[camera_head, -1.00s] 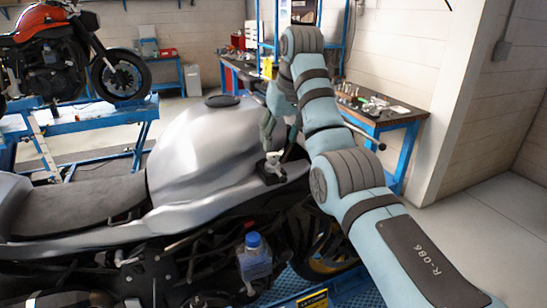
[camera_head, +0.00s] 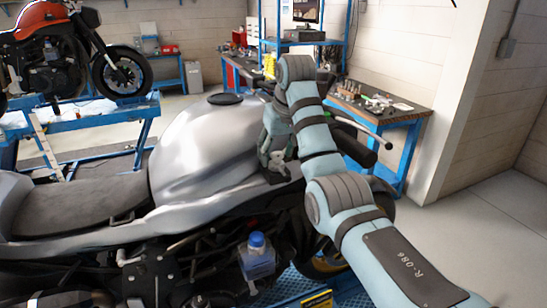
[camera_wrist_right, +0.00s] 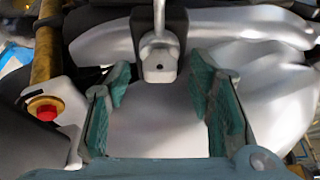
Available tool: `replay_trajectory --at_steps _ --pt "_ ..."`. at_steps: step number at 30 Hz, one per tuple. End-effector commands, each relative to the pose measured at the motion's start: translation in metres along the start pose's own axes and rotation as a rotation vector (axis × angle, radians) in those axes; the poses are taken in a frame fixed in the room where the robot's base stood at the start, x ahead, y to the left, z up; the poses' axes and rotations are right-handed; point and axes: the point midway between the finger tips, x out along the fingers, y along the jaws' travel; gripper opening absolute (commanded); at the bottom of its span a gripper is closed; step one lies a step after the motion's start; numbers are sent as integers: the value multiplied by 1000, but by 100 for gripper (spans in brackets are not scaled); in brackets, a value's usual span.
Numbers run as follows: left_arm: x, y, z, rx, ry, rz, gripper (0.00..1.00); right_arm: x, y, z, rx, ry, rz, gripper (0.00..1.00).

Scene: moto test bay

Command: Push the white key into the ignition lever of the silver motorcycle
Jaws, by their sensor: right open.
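The silver motorcycle (camera_head: 200,150) stands across the head view. A small pale piece (camera_head: 277,160), which looks like the white key, sits at a black mount beside the tank's front end. My right gripper (camera_head: 276,144) is over this spot and partly hides it. In the right wrist view the gripper (camera_wrist_right: 160,102) is open, with its two green pads apart and nothing between them. A pale stem (camera_wrist_right: 158,20) on a dark block with a small holed face shows just beyond the pads, centred. I cannot tell how deep the key sits. My left gripper does not show.
The handlebar (camera_head: 352,143) lies right beside my right arm. A bottle with a blue cap (camera_head: 257,260) hangs at the motorcycle's side. A workbench (camera_head: 385,112) with tools and an orange motorcycle (camera_head: 45,50) on a blue lift stand behind. The floor at the right is clear.

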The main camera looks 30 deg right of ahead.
Motion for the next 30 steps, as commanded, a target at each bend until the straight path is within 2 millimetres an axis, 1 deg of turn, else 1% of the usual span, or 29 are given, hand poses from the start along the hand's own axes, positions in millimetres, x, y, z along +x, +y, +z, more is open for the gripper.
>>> replay_trajectory --at_steps 5,8,12,14,16,17,25,28,30 --pt "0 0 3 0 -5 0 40 0 0 0 0 0 0 48" --pt "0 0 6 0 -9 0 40 0 0 0 0 0 0 34" --pt "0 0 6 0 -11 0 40 0 0 0 0 0 0 12" --pt "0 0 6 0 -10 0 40 0 0 0 -1 -1 0 4" --pt "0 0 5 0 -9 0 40 0 0 0 -1 -1 -1 3" --pt "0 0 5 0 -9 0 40 0 0 0 -1 -1 -1 0" --pt "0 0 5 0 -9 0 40 -1 0 0 0 -4 -1 0" --pt "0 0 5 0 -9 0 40 -7 2 -2 3 -2 1 0" --pt "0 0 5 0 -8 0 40 -14 4 -4 7 0 3 0"
